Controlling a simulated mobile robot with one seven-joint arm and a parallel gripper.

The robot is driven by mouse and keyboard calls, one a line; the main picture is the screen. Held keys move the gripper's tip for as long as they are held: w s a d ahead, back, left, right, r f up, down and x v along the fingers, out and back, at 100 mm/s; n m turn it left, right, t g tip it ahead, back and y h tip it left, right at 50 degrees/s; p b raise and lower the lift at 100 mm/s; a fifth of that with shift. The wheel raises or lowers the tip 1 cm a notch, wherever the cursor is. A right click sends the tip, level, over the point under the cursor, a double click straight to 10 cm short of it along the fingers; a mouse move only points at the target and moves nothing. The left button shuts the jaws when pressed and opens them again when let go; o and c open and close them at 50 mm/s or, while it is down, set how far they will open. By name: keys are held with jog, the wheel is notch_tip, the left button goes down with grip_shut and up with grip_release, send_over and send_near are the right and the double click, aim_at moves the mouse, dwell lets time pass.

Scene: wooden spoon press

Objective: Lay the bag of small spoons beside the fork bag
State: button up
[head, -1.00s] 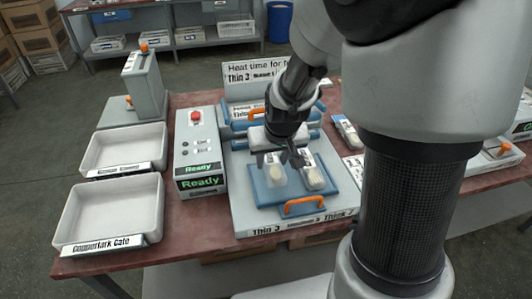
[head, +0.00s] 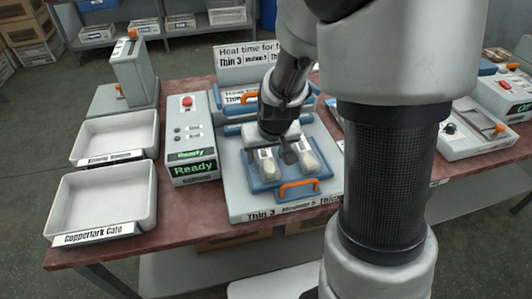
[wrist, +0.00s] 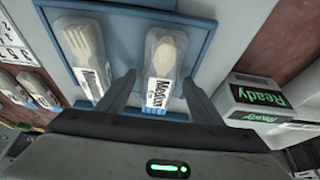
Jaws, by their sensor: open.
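A clear bag with pale spoons (head: 269,170) lies on the blue plate (head: 265,187) of the press, on the left in the head view. It also shows in the wrist view (wrist: 168,50), with a printed label at its lower end. The fork bag (head: 309,161) lies beside it on the same plate, a small gap apart; in the wrist view the fork bag (wrist: 86,45) is at left. My gripper (head: 271,154) is open, its fingers on either side of the spoon bag (wrist: 160,84). I cannot tell whether they touch it.
A control box reading Ready (head: 192,140) stands left of the press. Two white trays (head: 103,205) sit at the table's left end. An orange handle (head: 299,186) is at the plate's front. Another device (head: 480,130) with a tray stands on the right.

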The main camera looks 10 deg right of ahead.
jog(key=shift+r+p, duration=0.3)
jog(key=shift+r, duration=0.05)
jog(key=s+r+p, duration=0.1)
jog(key=s+r, duration=0.8)
jog(key=r, duration=0.2)
jog(key=s+r+t+p, duration=0.1)
jog(key=s+r+p, duration=0.1)
jog(key=s+r, duration=0.8)
notch_tip(320, 180, up, 2)
jog(key=shift+r+p, duration=0.15)
jog(key=shift+p, duration=0.15)
